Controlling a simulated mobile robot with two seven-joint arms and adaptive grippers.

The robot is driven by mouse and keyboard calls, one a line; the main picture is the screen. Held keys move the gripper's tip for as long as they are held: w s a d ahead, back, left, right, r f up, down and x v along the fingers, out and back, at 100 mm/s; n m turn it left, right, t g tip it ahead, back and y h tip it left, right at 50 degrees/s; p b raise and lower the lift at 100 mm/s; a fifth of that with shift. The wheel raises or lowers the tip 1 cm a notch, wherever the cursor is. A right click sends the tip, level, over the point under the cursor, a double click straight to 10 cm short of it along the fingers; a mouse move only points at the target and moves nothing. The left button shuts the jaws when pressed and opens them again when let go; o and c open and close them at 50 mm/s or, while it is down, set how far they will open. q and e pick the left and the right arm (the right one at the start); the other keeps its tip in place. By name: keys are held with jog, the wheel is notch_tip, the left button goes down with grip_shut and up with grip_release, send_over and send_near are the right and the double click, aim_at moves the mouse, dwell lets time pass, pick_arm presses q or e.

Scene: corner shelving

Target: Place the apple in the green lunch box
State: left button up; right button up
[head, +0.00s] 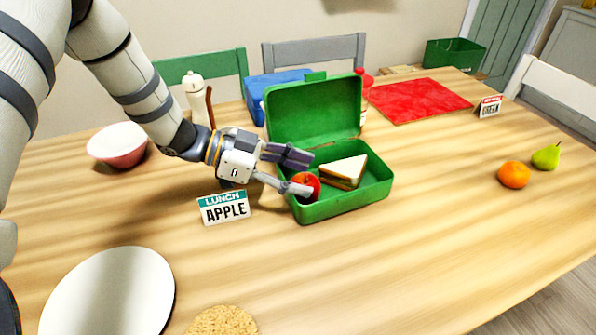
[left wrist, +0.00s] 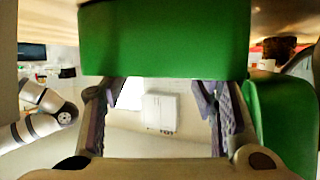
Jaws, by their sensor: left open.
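The red apple (head: 309,181) sits inside the green lunch box (head: 345,206), at its left end, partly hidden by a finger of my left gripper. The lunch box stands on the table with its lid raised at the back. My left gripper (head: 302,174) reaches in from the left over that end, fingers spread, one behind the apple and one in front. The spread fingers also show in the left wrist view (left wrist: 162,100), with green box surfaces close by; no apple is visible between them there. My right gripper is not visible.
A sandwich (head: 344,171) lies in the box, right of the apple. An apple label card (head: 225,208) stands just left of the box. The table front right is clear.

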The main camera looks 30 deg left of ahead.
pick_arm(q)
jog(key=p+v, duration=0.1)
jog(key=v, duration=1.1)
jog(key=shift+r, duration=0.35)
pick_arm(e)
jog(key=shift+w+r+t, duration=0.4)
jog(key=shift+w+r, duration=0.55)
